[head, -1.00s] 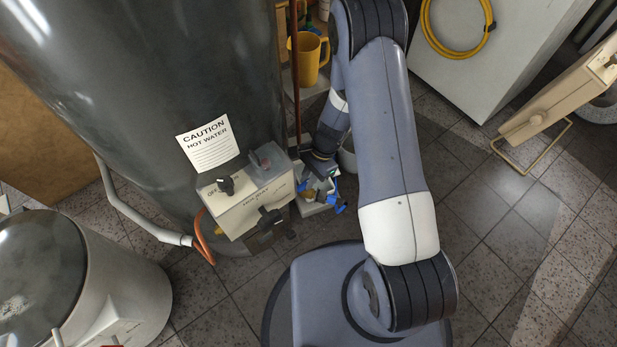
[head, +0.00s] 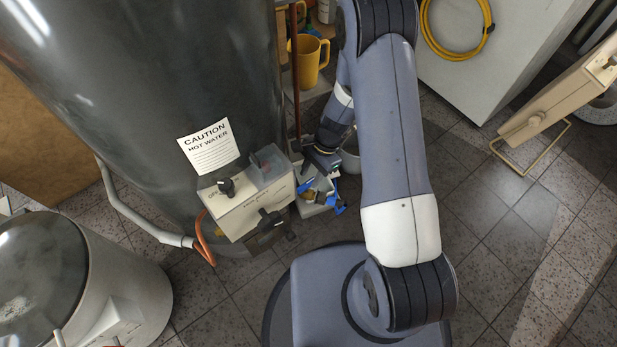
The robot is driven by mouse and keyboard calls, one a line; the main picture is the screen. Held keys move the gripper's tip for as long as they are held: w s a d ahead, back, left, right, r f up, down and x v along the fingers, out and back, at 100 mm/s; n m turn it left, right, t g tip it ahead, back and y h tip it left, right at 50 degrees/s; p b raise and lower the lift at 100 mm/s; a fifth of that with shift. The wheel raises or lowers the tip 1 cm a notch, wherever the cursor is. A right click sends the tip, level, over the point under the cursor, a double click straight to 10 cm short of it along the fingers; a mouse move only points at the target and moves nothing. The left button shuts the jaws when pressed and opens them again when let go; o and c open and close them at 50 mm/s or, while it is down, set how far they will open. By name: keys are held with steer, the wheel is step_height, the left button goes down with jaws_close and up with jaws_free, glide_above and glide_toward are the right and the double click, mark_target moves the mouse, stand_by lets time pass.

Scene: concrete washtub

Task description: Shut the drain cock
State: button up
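The drain cock (head: 319,196) is a small brass-coloured fitting with blue handle parts. It sits low beside the dark tank, just right of the cream control box. My gripper (head: 320,168) is dark and small in the head view, just above and behind the blue parts. A small gap seems to lie between them, but I cannot tell for certain that they are apart. The fingers are too small and dark to show whether they are open or shut. Part of the cock's body is hidden by the control box and the clutter around it.
The dark tank (head: 150,90) with a caution label (head: 209,146) fills the left. The cream control box (head: 245,200) stands close left of the cock. A yellow mug (head: 308,60) is on a shelf behind. Tiled floor (head: 500,220) is open at right.

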mark_target(307, 183)
steer(key=p+v, duration=0.1)
steer(key=v, duration=0.7)
steer(key=b+x, duration=0.2)
steer(key=x, duration=0.9)
steer(key=shift+r, duration=0.1)
